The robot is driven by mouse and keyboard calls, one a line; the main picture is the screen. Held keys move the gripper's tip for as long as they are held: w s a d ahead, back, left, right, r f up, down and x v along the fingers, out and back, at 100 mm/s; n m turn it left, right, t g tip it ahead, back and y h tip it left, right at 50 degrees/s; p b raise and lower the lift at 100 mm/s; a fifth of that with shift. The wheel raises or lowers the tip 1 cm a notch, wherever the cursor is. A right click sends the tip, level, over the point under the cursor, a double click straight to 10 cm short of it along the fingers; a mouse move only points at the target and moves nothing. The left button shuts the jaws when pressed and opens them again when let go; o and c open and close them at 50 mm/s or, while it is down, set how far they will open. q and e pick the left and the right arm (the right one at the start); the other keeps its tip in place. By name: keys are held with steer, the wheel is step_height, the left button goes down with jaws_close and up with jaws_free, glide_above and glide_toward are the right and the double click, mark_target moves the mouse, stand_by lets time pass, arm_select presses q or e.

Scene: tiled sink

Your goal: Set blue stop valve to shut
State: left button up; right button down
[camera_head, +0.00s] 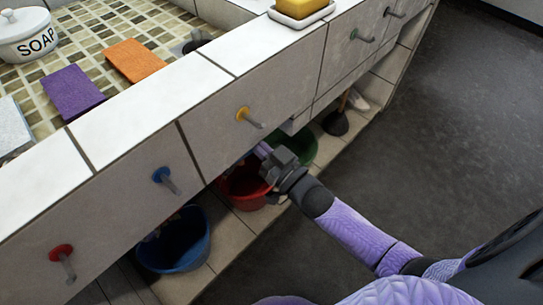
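The blue stop valve (161,175) is on the white tiled front of the sink, left of centre. It has a round blue base and a grey lever that points out and down to the right. My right gripper (264,153) is below and right of it, by the lower edge of the tiled front, in front of the red bucket. It is apart from the valve. Its fingertips are small and partly hidden, so I cannot tell whether they are open or shut. My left gripper is not in view.
A red valve (61,253) and a yellow valve (244,115) flank the blue one. Below stand a blue bucket (175,243), a red bucket (240,188) and a green bucket (303,147). The dark floor (440,130) at right is clear.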

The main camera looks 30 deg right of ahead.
mark_target(251, 153)
steer(key=shift+w+a+f+b, duration=0.1)
steer(key=shift+w+a+b, duration=0.1)
steer(key=shift+w, duration=0.3)
steer(key=shift+w+a+b, duration=0.15)
steer(key=shift+w+b, duration=0.05)
steer(key=shift+w, duration=0.25)
steer(key=f+b, duration=0.2)
steer(key=f, duration=0.1)
steer(key=shift+s+a+f+b, duration=0.2)
steer(key=shift+f+b, duration=0.05)
steer(key=shift+b, duration=0.1)
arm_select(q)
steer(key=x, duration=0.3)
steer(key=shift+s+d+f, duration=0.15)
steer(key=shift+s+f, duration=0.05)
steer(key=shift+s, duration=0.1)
